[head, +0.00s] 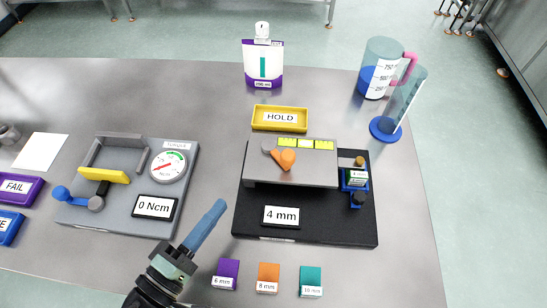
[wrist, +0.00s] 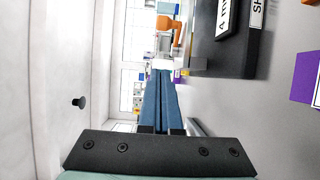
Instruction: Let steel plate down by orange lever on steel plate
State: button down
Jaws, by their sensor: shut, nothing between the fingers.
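The steel plate (head: 315,173) is a flat grey plate held above the black base (head: 335,228) of the device on the right of the table. The orange lever (head: 286,158) sits on top of the plate, near its left part, beside a yellow-green scale. It also shows in the wrist view (wrist: 171,26) at the top. A display on the base reads 4 mm. My gripper (head: 221,207) has blue fingers shut with nothing between them. It is in front and to the left of the base, apart from the plate and lever. Its fingers also show in the wrist view (wrist: 160,85).
A torque tester (head: 130,190) reading 0 Ncm stands to the left. A yellow HOLD tray (head: 280,117), a purple-labelled bottle (head: 262,65), a beaker (head: 375,75) and a cylinder (head: 402,100) stand behind. Purple, orange and teal cards (head: 268,277) lie in front.

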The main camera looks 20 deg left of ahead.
jog(key=p, duration=0.1)
send_near(278, 150)
jog(key=r, duration=0.3)
jog(key=shift+w+a+r, duration=0.25)
jog(key=shift+a+r, duration=0.1)
jog(key=shift+a, duration=0.05)
jog(key=shift+w+d+p, duration=0.45)
jog(key=shift+w+d, duration=0.25)
jog(key=shift+d, duration=0.35)
jog(key=shift+w+d+f, duration=0.15)
jog(key=shift+w+d, duration=0.25)
jog(key=shift+d, duration=0.2)
